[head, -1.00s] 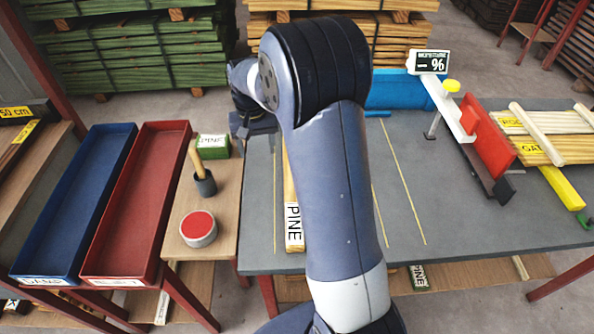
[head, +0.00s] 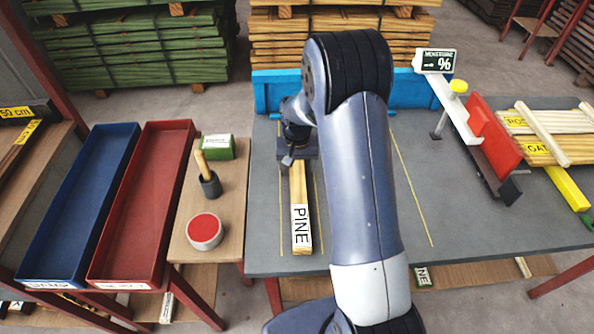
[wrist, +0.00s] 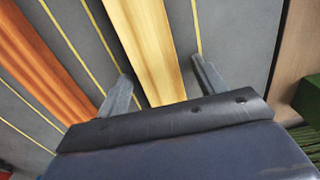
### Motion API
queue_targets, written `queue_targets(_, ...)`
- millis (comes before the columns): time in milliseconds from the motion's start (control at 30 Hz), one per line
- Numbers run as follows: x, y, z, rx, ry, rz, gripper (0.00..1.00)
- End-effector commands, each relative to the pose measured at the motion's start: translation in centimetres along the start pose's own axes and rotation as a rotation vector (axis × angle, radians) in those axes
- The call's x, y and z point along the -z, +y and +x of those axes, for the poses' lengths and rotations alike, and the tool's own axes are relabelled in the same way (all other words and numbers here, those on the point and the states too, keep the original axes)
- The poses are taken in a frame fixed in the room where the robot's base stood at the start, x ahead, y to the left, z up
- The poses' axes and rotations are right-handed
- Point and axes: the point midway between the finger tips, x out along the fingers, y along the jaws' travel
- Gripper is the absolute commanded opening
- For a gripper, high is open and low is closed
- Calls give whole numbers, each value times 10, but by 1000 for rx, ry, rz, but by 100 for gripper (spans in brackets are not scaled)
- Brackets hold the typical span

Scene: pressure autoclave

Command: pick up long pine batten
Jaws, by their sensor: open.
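The long pine batten (head: 301,220) is pale yellow wood with a white PINE label at its near end. It lies lengthwise on the grey bench, between yellow lines. My gripper (head: 298,162) is over its farther part, which the gripper partly hides. In the wrist view, the batten (wrist: 145,40) runs between the two spread fingers of my gripper (wrist: 163,86). There is a gap on each side, and the fingers look apart from the wood. I cannot tell the exact height of the fingertips.
A reddish-brown batten (wrist: 42,62) lies parallel on the bench; my arm hides it in the head view. A blue fence (head: 275,90) stands at the bench's back. Left are a red tray (head: 140,215), blue tray (head: 75,210) and green box (head: 218,147). A moisture display (head: 435,61) stands right.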

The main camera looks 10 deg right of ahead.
Motion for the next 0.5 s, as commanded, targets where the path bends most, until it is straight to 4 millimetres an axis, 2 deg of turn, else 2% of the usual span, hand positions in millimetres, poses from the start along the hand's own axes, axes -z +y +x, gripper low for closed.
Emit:
queue_targets(167,0,0,0,0,0,0,65)
queue_targets(500,0,0,0,0,1,0,37)
